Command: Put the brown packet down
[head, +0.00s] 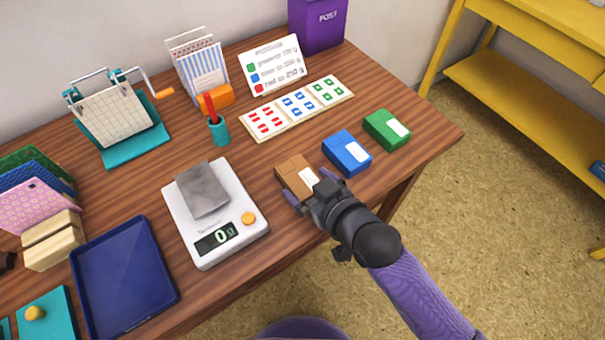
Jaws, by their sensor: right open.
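The brown packet (293,172) with a white label lies on the wooden table, right of the scale and left of the blue packet. My right gripper (308,185) is at the packet's near side, with one finger at its left front and the other near its right side. The jaws are open. The near part of the packet is partly hidden by the gripper, and I cannot tell whether the fingers touch it. My left gripper is not in view.
A white scale (241,247) reading 0 bears a grey slab (203,189). A blue packet (347,152) and a green packet (386,129) lie to the right. A stamp sheet (264,122) lies behind. A dark blue tray (125,280) lies at the front left.

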